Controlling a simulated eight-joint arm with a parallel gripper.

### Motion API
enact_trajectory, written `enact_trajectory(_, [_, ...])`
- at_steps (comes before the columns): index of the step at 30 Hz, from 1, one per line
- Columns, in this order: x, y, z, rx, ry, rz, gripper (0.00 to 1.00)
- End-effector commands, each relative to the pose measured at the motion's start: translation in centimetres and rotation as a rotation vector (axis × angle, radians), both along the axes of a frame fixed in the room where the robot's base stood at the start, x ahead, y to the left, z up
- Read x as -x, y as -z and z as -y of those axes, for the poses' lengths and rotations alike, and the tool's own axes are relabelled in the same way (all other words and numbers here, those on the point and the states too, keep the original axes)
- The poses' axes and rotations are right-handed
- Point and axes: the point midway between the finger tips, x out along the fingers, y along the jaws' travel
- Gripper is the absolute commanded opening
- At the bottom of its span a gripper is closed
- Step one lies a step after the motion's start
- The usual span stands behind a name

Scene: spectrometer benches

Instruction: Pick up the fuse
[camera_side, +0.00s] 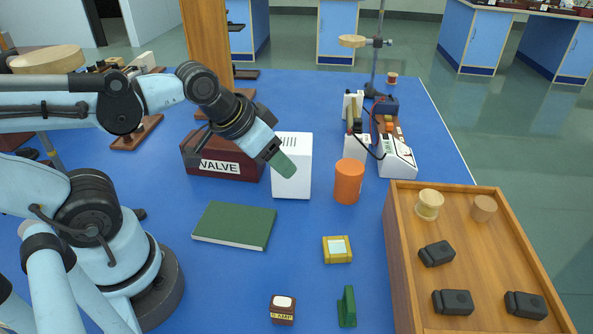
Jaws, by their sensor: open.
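The fuse appears to be a small dark brown block (283,311) with a white top and a cream label that seems to read "5 AMP". It sits upright on the blue table near the front edge of the view. My gripper (286,166) is well behind and above it, in front of a white vented box (292,182). The gripper is open, with green finger pads seen nearly edge-on, and nothing shows between them. It does not touch the fuse.
A green upright piece (347,308) stands right of the fuse. A yellow block (337,249), green book (235,226), orange cylinder (348,182) and brown VALVE box (222,158) lie behind. A wooden tray (401,262) holds black parts and spools. Blue table is clear around the fuse.

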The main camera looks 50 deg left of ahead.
Motion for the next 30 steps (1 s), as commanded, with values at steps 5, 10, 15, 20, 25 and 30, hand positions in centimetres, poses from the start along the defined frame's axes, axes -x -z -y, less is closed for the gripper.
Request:
enact_trajectory(5, [1.8, 0.5, 5.7, -0.021, 0.209, -0.146, 0.53])
enact_trajectory(10, [5.3, 0.9, 11.2, -0.087, 0.44, -0.318, 0.53])
enact_trajectory(15, [9.2, 1.0, 14.8, -0.175, 0.627, -0.455, 0.53])
enact_trajectory(20, [11.4, 0.9, 16.2, -0.234, 0.722, -0.524, 0.53])
enact_trajectory(25, [12.1, 1.3, 16.6, -0.253, 0.748, -0.546, 0.53])
enact_trajectory(30, [12.0, 3.1, 16.6, -0.251, 0.747, -0.545, 0.53])
